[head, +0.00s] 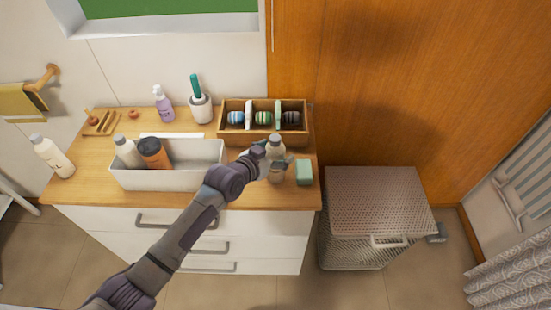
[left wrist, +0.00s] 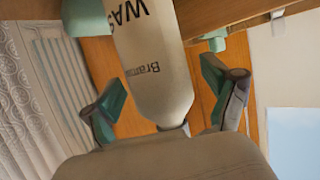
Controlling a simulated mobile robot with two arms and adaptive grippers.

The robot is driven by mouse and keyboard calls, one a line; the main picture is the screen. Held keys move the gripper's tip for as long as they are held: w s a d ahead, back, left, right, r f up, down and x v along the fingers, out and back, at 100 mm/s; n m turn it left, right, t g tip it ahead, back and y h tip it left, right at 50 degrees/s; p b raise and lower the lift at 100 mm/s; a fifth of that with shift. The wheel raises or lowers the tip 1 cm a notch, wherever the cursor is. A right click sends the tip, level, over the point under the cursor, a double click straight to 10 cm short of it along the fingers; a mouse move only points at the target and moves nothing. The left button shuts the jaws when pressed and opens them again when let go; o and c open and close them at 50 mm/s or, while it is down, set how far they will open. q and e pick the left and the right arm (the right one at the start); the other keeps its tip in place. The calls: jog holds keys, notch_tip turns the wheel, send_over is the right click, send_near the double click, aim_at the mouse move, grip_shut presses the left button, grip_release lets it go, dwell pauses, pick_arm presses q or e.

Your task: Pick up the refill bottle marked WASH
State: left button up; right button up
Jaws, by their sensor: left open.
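The refill bottle (head: 276,152), pale with a grey cap, stands on the right part of the wooden counter, in front of the divided box. In the left wrist view the bottle (left wrist: 160,72) shows large between my fingers, with the letters "WAS" and a partly cut-off second line; its one end is out of frame. My left gripper (head: 272,165) is at the bottle, and in the left wrist view (left wrist: 166,100) its two fingers are spread, one on each side, with gaps to the bottle. My right gripper is not in view.
A wooden divided box (head: 225,132) with rolled items stands behind the bottle. A green block (head: 304,173) is close on its right. A white bin (head: 150,182) holds a white and an orange-brown bottle. Another pale bottle (head: 54,158) stands far left. A wicker hamper (head: 378,200) is right of the cabinet.

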pick_arm(q)
jog(key=c, duration=1.5)
jog(key=shift+r, duration=0.1)
